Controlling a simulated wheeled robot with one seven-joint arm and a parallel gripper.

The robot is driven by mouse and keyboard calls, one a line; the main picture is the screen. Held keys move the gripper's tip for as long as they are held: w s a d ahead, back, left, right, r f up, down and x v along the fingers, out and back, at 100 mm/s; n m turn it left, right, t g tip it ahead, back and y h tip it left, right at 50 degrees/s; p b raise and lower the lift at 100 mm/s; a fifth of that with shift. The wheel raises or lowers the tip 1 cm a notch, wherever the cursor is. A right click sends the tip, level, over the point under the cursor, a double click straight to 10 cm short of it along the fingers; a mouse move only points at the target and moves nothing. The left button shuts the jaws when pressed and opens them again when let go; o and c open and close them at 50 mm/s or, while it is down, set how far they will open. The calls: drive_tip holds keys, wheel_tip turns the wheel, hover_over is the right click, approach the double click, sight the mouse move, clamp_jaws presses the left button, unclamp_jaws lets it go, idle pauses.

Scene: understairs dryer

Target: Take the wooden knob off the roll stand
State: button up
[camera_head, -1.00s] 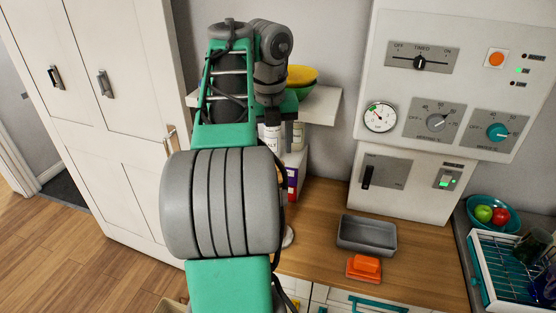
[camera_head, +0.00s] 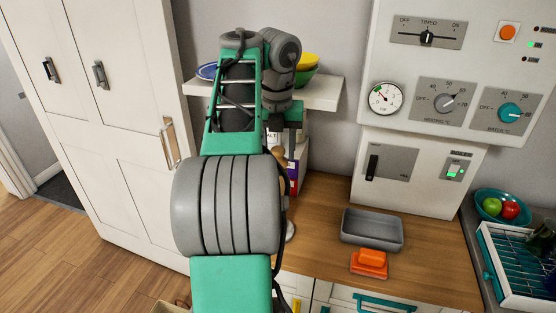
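A small tan, rounded thing (camera_head: 278,154), which looks like the wooden knob, shows just below the end of my arm, partly covered by it. The roll stand is mostly hidden behind my arm. A pale round edge (camera_head: 290,231) on the counter beside my arm may be its base. My gripper (camera_head: 283,132) is small and dark at the arm's end, near the tan thing. Its fingers are not clear, so I cannot tell whether they are open, shut or touching the knob.
A white shelf (camera_head: 325,94) with a green and yellow bowl (camera_head: 306,70) is close to my wrist. Cartons (camera_head: 298,165) stand below it. A grey tray (camera_head: 372,230) and an orange sponge-like block (camera_head: 369,262) lie on the wooden counter (camera_head: 325,215). A control panel (camera_head: 450,60) rises behind.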

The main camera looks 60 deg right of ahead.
clamp_jaws()
idle(0.5)
